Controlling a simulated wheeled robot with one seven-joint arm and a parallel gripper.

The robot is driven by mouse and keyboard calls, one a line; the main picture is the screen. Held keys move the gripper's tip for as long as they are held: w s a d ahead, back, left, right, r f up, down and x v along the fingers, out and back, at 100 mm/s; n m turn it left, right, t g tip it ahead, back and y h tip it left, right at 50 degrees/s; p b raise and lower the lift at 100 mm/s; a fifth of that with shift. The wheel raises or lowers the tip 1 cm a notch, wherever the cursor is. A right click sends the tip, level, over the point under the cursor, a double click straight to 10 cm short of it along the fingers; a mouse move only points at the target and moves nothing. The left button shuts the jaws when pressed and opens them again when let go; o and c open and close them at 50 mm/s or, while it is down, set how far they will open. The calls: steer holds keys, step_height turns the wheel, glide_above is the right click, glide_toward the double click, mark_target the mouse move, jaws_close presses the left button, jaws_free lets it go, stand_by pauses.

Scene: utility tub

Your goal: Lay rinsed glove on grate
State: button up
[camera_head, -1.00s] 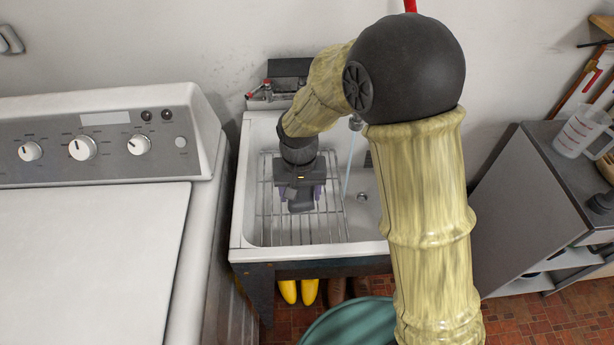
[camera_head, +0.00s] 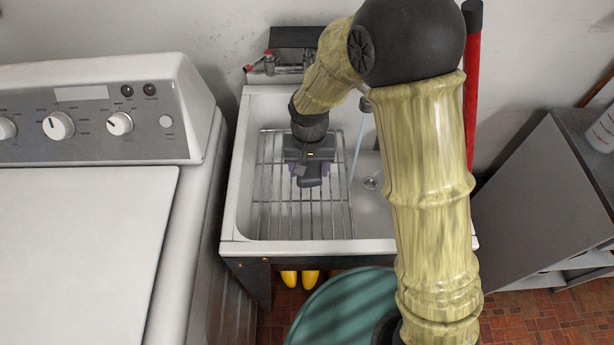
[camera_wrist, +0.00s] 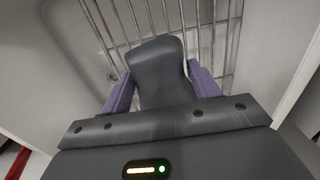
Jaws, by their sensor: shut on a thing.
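The glove (camera_head: 310,180) is a dark grey, smooth piece held between my gripper's purple fingers. It also shows in the wrist view (camera_wrist: 160,75), with a finger on each side. My gripper (camera_head: 310,170) is shut on it and sits over the wire grate (camera_head: 283,222), near its middle. The grate fills the left part of the white utility tub (camera_head: 232,200), and its bars show beyond the glove in the wrist view (camera_wrist: 112,25). I cannot tell whether the glove touches the bars.
A thin water stream (camera_head: 357,150) falls just right of the grate, near the drain (camera_head: 370,183). A white washer (camera_head: 80,240) stands left of the tub. A green round bin (camera_head: 335,305) and yellow boots (camera_head: 300,278) are below in front. A grey cabinet (camera_head: 530,200) stands right.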

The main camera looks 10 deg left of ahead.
glide_above(309, 196)
steer(key=shift+a+f, duration=0.1)
steer(key=shift+f, duration=2.95)
steer(key=shift+f+b, duration=0.35)
steer(key=shift+f, duration=1.55)
steer(key=shift+f, duration=0.1)
steer(key=o, duration=1.2)
